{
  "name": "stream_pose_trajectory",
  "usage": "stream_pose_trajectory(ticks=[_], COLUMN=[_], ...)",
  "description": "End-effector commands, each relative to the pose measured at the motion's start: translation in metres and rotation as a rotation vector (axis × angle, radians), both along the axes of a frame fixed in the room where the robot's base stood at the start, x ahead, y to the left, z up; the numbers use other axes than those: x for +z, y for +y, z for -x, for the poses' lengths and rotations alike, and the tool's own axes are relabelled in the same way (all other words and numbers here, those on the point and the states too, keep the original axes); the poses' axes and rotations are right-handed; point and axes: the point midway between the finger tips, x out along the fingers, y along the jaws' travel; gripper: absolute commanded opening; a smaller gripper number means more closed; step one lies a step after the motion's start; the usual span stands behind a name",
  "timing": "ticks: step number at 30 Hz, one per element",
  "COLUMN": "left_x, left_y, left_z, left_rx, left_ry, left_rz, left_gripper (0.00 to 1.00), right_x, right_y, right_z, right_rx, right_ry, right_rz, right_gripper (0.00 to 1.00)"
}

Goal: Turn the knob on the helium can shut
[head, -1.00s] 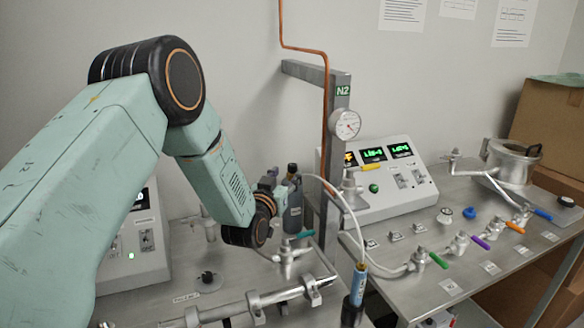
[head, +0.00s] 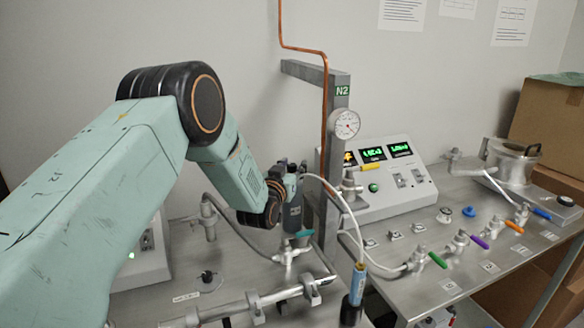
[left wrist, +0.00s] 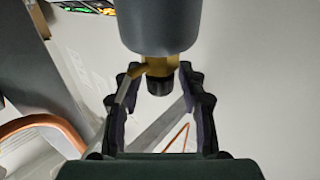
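The helium can looks like the dark grey cylinder (head: 292,217) standing upright on the left bench, left of the N2 post. In the left wrist view the can's grey body (left wrist: 160,28) is at the top, with a brass neck and a black knob (left wrist: 160,86) pointing toward my gripper. My left gripper (head: 288,175) is at the can's top in the head view. In the left wrist view its fingers (left wrist: 160,80) are open, one either side of the knob, with gaps visible. The can partly hides behind the gripper in the head view. My right gripper is not in view.
The N2 post (head: 335,150) with a gauge (head: 345,124) and copper pipe stands just right of the can. A green-handled valve (head: 290,250) and a metal pipe (head: 265,300) are in front. A blue pen-like tool (head: 357,282) on a hose stands front right.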

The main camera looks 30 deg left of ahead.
Motion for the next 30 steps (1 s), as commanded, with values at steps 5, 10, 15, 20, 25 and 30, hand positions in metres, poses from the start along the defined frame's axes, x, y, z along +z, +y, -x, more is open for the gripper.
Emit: stream_pose_trajectory(ticks=[5,10,15,20,25,30], left_x=[0.0002,0.0003,0.0005,0.0005,0.0007,0.0011], left_y=[-0.0001,0.0,0.0,-0.0009,-0.0014,-0.0006], left_z=[0.0001,0.0001,0.0001,-0.0004,-0.0009,-0.0003], left_rx=[0.0,0.0,0.0,0.016,0.078,0.12], left_ry=[0.0,-0.001,-0.001,-0.002,-0.004,-0.004], left_rz=[0.0,0.0,0.0,-0.001,-0.002,-0.002], left_gripper=[0.23,0.08,0.0,0.0,0.0,0.0], right_x=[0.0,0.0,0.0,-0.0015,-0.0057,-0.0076], right_y=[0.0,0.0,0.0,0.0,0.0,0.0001], right_z=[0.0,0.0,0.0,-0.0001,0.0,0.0], right_rx=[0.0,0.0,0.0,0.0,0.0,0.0], right_ry=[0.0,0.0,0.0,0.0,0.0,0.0], right_rz=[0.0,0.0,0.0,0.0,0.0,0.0], right_gripper=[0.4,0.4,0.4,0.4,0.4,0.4])
